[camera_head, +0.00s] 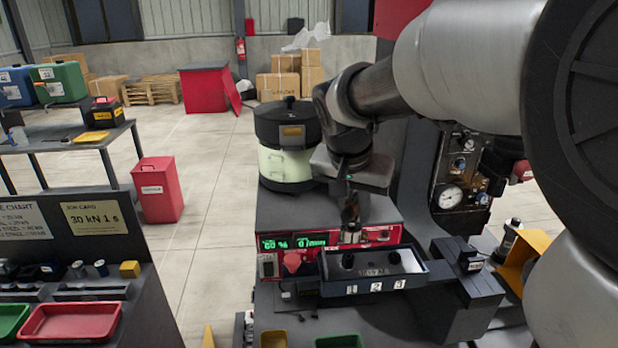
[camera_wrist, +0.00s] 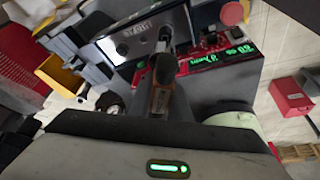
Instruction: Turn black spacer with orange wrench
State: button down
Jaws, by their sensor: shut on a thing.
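My gripper (camera_head: 350,218) points down above the back edge of a dark tray (camera_head: 338,278) marked 1, 2, 3. In the wrist view a dark, round-ended part (camera_wrist: 166,68) shows at the fingertips. Two black round pieces, which may be spacers, sit in the tray, one at the left (camera_head: 347,260) and one at the right (camera_head: 393,257). The left one in the wrist view (camera_wrist: 122,48) stands clear of my gripper.
A red control panel (camera_head: 381,235) with a green display and a red knob (camera_head: 291,260) stands behind the tray. A lidded drum (camera_head: 287,135) is behind it. A gauge panel (camera_head: 456,190) and a yellow bin (camera_head: 522,262) are at the right. Red (camera_head: 70,322) and green trays are at the left.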

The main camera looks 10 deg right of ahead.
aim_at(354, 228)
jog(key=shift+f+b, duration=2.15)
jog(key=shift+f, duration=0.05)
jog(key=shift+f+b, duration=1)
jog(key=shift+b, duration=0.1)
dwell(0.5)
jog(key=shift+f+m+h+b, duration=0.1)
jog(key=shift+m+h+b, duration=0.3)
jog(key=shift+m, duration=0.6)
jog(key=shift+s+d+g, duration=0.1)
jog(key=shift+g, duration=0.2)
jog(key=shift+n+y, duration=0.3)
jog(key=shift+n, duration=0.3)
